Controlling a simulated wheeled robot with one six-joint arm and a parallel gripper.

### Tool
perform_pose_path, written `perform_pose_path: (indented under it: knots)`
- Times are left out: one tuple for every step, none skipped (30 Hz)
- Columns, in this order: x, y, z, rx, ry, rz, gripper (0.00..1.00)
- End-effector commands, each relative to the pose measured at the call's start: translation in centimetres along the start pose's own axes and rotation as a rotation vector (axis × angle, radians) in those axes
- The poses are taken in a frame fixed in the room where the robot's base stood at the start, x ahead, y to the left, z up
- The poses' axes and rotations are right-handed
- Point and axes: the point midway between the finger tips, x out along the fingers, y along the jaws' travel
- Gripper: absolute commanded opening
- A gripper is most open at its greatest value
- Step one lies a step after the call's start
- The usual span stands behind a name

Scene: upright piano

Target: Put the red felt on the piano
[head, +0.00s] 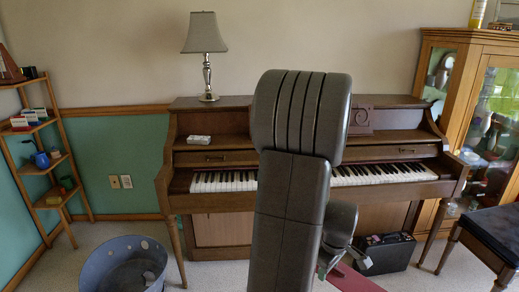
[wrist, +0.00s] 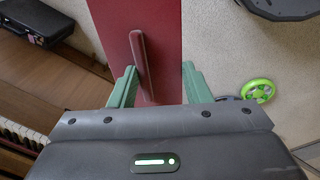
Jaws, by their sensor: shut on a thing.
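The red felt (wrist: 163,25) is a long flat red piece with a narrow raised red strip on its face. In the wrist view it lies between the two green fingers of my gripper (wrist: 158,72), which is shut on it. In the head view part of the felt (head: 352,279) shows low, right of my arm, in front of the piano and below its keys. My gripper is partly hidden there by my arm. The brown upright piano (head: 222,160) stands against the wall with its keys showing. My arm hides its middle. The piano's edge (wrist: 50,75) shows at left in the wrist view.
A blue tub (head: 97,270) is at front left, a dark stool (head: 488,235) at right. A glass cabinet (head: 452,60) stands right.

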Motion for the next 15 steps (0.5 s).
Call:
perform_pose_path:
  knots:
    - [0.2, 0.0, -1.2, 0.023, -0.005, 0.002, 0.22]
    - [0.3, 0.1, -1.9, 0.047, -0.008, 0.004, 0.22]
    - [0.5, 0.2, -2.8, 0.076, -0.012, 0.007, 0.22]
    - [0.5, 0.2, -3.4, 0.097, -0.015, 0.009, 0.22]
    - [0.6, 0.2, -4.1, 0.120, -0.018, 0.012, 0.22]
    - [0.8, 0.2, -5.0, 0.149, -0.023, 0.014, 0.22]
    - [0.9, 0.2, -5.7, 0.172, -0.026, 0.016, 0.22]
    - [0.9, 0.2, -6.4, 0.193, -0.030, 0.018, 0.22]
    - [1.1, 0.1, -7.3, 0.224, -0.033, 0.021, 0.22]
    - [1.1, 0.1, -8.0, 0.247, -0.037, 0.024, 0.22]
    - [1.2, 0.0, -8.8, 0.269, -0.040, 0.026, 0.22]
    - [1.4, -0.1, -9.8, 0.300, -0.044, 0.029, 0.22]
    - [1.4, -0.2, -10.6, 0.324, -0.047, 0.032, 0.22]
    - [1.5, -0.4, -11.3, 0.347, -0.051, 0.034, 0.22]
    - [1.6, -0.6, -12.3, 0.379, -0.056, 0.037, 0.22]
